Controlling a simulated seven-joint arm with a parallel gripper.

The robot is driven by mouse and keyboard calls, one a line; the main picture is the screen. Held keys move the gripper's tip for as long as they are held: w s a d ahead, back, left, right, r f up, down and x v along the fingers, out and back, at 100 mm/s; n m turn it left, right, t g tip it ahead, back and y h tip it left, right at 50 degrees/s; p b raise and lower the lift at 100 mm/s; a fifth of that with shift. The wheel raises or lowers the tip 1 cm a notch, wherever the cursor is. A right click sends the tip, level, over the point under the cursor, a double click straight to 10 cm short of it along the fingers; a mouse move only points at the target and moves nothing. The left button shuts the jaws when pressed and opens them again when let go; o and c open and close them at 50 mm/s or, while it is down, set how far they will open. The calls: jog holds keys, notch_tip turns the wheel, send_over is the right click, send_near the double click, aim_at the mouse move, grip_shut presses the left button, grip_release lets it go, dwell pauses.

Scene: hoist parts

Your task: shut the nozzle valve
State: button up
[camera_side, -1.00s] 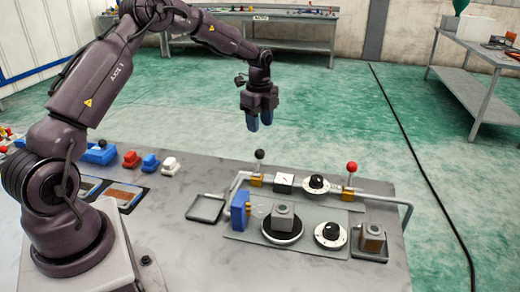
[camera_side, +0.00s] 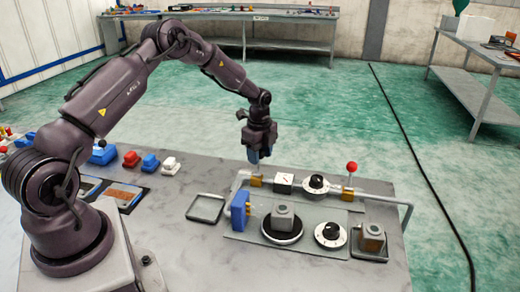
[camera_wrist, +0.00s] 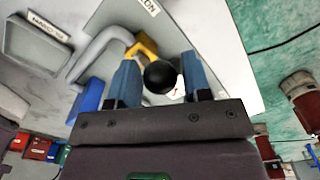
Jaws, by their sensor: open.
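Two lever valves sit on the pipe on the grey bench. The left one has a brass body (camera_side: 256,181) and a black ball knob (camera_wrist: 160,77). My gripper (camera_side: 254,158) is over this valve and hides its knob in the side view. In the wrist view my gripper (camera_wrist: 159,60) is open, with one blue finger on either side of the black knob. I cannot tell whether the fingers touch it. The other valve has a red ball knob (camera_side: 351,167) on an upright lever, to the right. I cannot read which valve is labelled nozzle.
A gauge (camera_side: 284,182) and a dial (camera_side: 316,184) stand between the valves. A blue block (camera_side: 239,210), a second dial (camera_side: 330,234) and a grey block on a round base (camera_side: 283,215) are in front. An empty tray (camera_side: 205,208) lies to the left.

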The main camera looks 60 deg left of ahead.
aim_at(257, 176)
dwell(0.3)
jog(key=shift+s+d+r, duration=0.25)
jog(key=shift+s+d, duration=0.4)
jog(key=shift+s+d+r, duration=0.2)
jog(key=shift+s+d, duration=0.45)
jog(key=shift+s+d, duration=0.1)
jog(key=shift+s+d+f, duration=0.2)
jog(key=shift+s+d, duration=0.5)
jog(key=shift+o, duration=0.6)
notch_tip(257, 176, up, 8)
jog(key=shift+w+a, duration=0.2)
dwell(0.4)
